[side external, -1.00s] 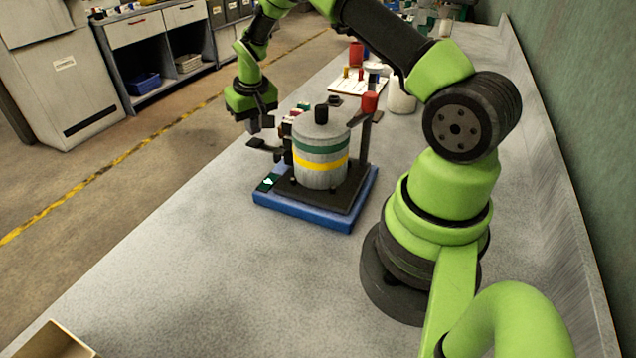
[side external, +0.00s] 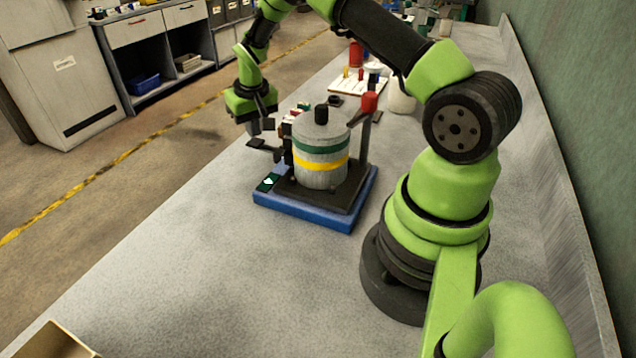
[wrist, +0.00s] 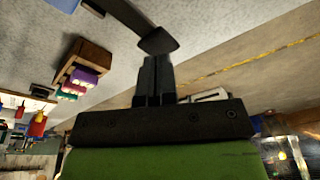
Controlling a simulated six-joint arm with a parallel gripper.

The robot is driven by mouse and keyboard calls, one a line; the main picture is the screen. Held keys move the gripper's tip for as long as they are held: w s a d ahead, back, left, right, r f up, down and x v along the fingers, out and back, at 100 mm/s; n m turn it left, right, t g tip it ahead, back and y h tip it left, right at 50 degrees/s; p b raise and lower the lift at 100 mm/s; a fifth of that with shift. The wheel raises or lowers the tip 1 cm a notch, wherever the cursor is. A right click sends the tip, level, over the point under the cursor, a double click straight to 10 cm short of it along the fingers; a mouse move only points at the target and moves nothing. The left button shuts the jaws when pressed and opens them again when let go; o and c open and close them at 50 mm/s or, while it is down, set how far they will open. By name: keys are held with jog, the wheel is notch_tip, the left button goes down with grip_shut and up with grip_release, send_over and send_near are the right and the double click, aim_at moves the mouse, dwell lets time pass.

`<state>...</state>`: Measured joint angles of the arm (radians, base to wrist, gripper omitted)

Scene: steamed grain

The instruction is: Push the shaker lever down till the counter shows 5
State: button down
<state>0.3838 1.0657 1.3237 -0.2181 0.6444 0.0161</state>
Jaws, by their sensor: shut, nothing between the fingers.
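The shaker is a grey drum (side external: 320,170) with green and yellow bands and a black knob, on a black plate over a blue base (side external: 300,212). Its lever ends in a dark flat pad (side external: 258,144) sticking out to the left; the pad also shows in the wrist view (wrist: 158,42). The counter (side external: 267,182) is a small green display on the base's left corner; its digit is too small to read. My gripper (side external: 254,130) is shut and empty, fingers pointing down just above the pad. In the wrist view its fingertips (wrist: 155,60) meet the pad's edge; contact is unclear.
A rack of coloured blocks (wrist: 80,65) stands behind the shaker. A white board with pegs (side external: 358,84) and a white jar (side external: 401,98) are farther back. The bench's front is clear except for a tan box (side external: 55,342).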

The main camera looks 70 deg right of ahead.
jog(key=shift+f, duration=1.3)
jog(key=shift+r, duration=3.05)
jog(key=s+a+r+t, duration=0.1)
jog(key=s+a+r, duration=0.4)
jog(key=r, duration=0.4)
jog(key=s+a+r+t, duration=0.25)
jog(key=a+r, duration=0.35)
jog(key=r, duration=0.4)
jog(key=s+a+r+n+t+y, duration=0.1)
jog(key=s+a, duration=0.3)
jog(key=s, duration=0.4)
jog(key=s+a+r+n+y, duration=0.1)
jog(key=s+a, duration=0.3)
jog(key=s, duration=0.5)
jog(key=shift+s+r+t+y, duration=0.25)
jog(key=shift+r+t+y, duration=0.1)
jog(key=shift+y, duration=0.15)
jog(key=c, duration=1.8)
grip_release()
jog(key=shift+c, duration=0.2)
